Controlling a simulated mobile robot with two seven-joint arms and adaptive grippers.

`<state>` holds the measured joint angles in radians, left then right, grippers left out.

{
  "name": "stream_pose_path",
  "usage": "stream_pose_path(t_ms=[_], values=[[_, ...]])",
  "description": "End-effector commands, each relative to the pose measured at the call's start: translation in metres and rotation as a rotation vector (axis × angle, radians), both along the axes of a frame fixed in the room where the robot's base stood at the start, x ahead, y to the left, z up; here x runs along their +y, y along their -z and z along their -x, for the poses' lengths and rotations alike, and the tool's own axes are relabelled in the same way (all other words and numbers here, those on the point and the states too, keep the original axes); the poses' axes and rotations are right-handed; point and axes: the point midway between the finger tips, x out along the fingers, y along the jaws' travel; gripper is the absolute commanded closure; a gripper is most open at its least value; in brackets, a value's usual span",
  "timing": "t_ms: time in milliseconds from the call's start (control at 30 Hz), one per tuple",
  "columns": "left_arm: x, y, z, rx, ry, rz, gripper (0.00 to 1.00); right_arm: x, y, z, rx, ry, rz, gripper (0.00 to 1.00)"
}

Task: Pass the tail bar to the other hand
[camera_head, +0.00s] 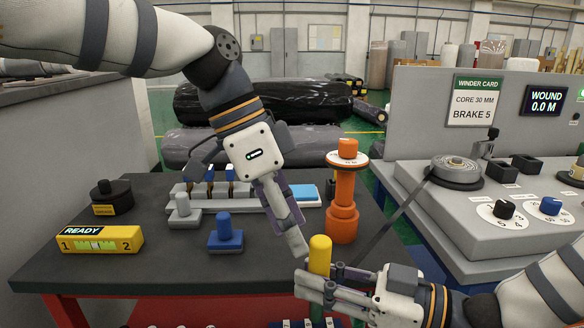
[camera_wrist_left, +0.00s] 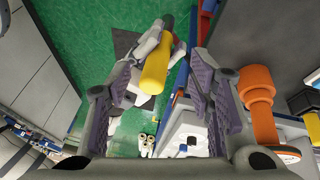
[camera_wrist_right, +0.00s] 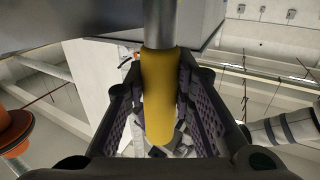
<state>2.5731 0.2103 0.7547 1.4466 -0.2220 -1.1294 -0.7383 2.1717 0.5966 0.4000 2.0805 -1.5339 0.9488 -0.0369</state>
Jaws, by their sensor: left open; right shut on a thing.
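The tail bar (camera_head: 320,254) shows as an upright yellow cylinder at the front edge of the dark table. My right gripper (camera_head: 318,287) is shut on it low down, with the yellow top standing clear above the fingers. In the right wrist view the yellow part (camera_wrist_right: 158,95) sits between the fingers, and a grey metal shaft runs on from it. My left gripper (camera_head: 290,238) is open and points down just to the upper left of the bar. In the left wrist view the yellow part (camera_wrist_left: 156,72) appears between its spread fingers, with no clear contact.
An orange post (camera_head: 343,205) stands close right of my left gripper. A dark strip (camera_head: 395,213) runs down from the roll (camera_head: 456,167) on the grey machine. A blue knobbed block (camera_head: 225,233), a grey one (camera_head: 184,210) and a yellow READY box (camera_head: 100,239) sit on the table.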

Motion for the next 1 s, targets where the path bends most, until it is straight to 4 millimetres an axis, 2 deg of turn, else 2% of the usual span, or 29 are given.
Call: stream_pose_path(t_ms=[33, 100, 200, 267, 367, 700, 833, 1000], values=[[-0.002, -0.025, 0.0, -0.054, 0.058, 0.006, 0.52, 0.0, -0.001, 0.0, -0.001, 0.0, -0.002, 1.0], [-0.004, -0.052, 0.002, -0.114, 0.136, 0.008, 0.52, 0.0, 0.0, 0.0, -0.001, 0.0, -0.002, 1.0], [-0.004, -0.074, 0.005, -0.163, 0.203, 0.007, 0.52, 0.0, 0.0, 0.0, 0.0, 0.0, -0.001, 1.0], [-0.005, -0.078, 0.007, -0.175, 0.221, 0.005, 0.52, 0.0, 0.0, 0.0, 0.0, 0.0, -0.001, 1.0], [-0.01, -0.068, 0.007, -0.177, 0.229, 0.003, 0.52, 0.0, 0.0, 0.0, 0.001, 0.0, -0.001, 1.0], [-0.04, 0.006, 0.008, -0.175, 0.228, 0.004, 0.52, 0.0, 0.0, 0.0, 0.0, 0.0, -0.001, 1.0], [-0.047, 0.023, 0.007, -0.176, 0.225, 0.005, 0.52, 0.0, 0.0, 0.0, 0.0, 0.0, -0.001, 1.0], [-0.05, 0.03, 0.007, -0.177, 0.223, 0.005, 0.52, 0.0, -0.001, 0.0, -0.001, 0.0, -0.002, 1.0]])
